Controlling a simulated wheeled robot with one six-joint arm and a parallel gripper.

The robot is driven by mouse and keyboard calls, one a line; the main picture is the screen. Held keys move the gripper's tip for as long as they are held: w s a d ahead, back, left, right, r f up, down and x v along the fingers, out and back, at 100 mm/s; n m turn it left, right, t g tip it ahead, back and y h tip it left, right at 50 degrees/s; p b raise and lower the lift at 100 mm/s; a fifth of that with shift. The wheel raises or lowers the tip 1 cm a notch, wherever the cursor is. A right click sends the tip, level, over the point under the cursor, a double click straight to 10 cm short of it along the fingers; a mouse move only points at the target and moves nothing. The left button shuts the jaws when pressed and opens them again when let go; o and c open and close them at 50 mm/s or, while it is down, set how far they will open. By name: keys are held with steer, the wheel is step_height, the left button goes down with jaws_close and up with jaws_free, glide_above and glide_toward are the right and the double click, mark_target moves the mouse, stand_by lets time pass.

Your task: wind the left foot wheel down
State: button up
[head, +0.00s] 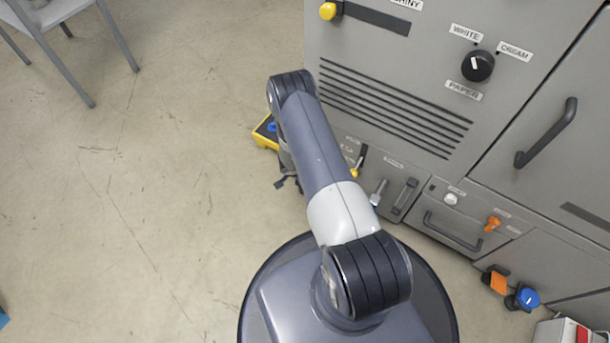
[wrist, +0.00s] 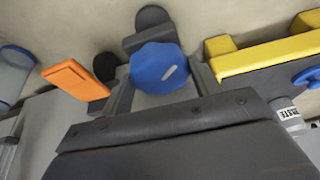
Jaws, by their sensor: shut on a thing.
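The blue foot wheel (wrist: 152,70) is near the top middle of the wrist view, with a pale slot mark on its face. My gripper (wrist: 161,82) has one grey finger on each side of this wheel and is shut on it. A dark grey foot part (wrist: 150,24) shows just beyond the wheel. An orange tab (wrist: 72,80) sticks out to the left of it. In the head view my arm hides this wheel and most of my gripper. Another blue foot wheel (head: 527,298) with an orange tab (head: 498,284) shows at the lower right.
The grey laminator cabinet (head: 420,60) fills the right side, with levers, handles and knobs along its lower front. A yellow thing (head: 263,133) with a blue part lies by its left corner. A chair (head: 45,18) stands at the upper left. The floor on the left is clear.

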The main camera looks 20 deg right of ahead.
steer(key=m+g+b, duration=0.1)
steer(key=m, duration=0.2)
steer(key=m+g+b, duration=0.1)
steer(key=m, duration=0.2)
steer(key=shift+w+f+h+b, duration=0.1)
steer(key=shift+w+h+b, duration=0.1)
steer(key=shift+h+b, duration=0.2)
steer(key=m+g+b, duration=0.2)
steer(key=m, duration=0.3)
steer(key=shift+w+b, duration=0.1)
steer(key=shift+b, duration=0.25)
steer(key=shift+m+y, duration=0.3)
steer(key=o, duration=1)
